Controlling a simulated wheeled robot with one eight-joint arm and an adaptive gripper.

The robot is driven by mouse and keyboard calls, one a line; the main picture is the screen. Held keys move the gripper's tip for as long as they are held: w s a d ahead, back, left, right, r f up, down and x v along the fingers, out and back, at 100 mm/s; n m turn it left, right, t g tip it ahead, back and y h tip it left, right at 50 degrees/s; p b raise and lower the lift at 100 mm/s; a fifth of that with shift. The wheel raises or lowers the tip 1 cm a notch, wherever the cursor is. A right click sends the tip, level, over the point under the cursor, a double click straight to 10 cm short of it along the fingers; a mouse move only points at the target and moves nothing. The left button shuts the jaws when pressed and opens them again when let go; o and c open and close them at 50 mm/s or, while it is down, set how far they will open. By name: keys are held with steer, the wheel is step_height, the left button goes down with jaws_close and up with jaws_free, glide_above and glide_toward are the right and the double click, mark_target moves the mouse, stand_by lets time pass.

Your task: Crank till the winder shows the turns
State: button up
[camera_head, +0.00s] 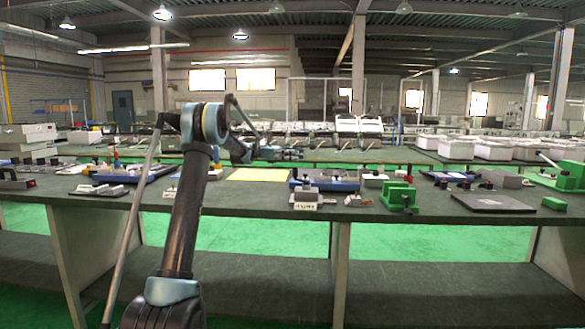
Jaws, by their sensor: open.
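My gripper (299,153) is open and small in the head view, above the far part of the long dark table and pointing right. Nothing shows between its fingers. Below it to the right is a blue bench device (340,184) with dark and metal parts on top. A grey block with a white plate (305,206) stands at its front left; the marks on the plate are too small to read. I cannot tell for certain which device is the winder, and no crank handle can be made out clearly. The gripper appears apart from the devices.
A yellow sheet (259,175) lies left of the blue device. Green machine parts (397,195) and a dark flat plate (493,201) are to the right. Another blue device (128,174) and grey boxes (27,134) are at left. The table front (260,210) has bare room.

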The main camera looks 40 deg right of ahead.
steer(key=shift+r, duration=1.3)
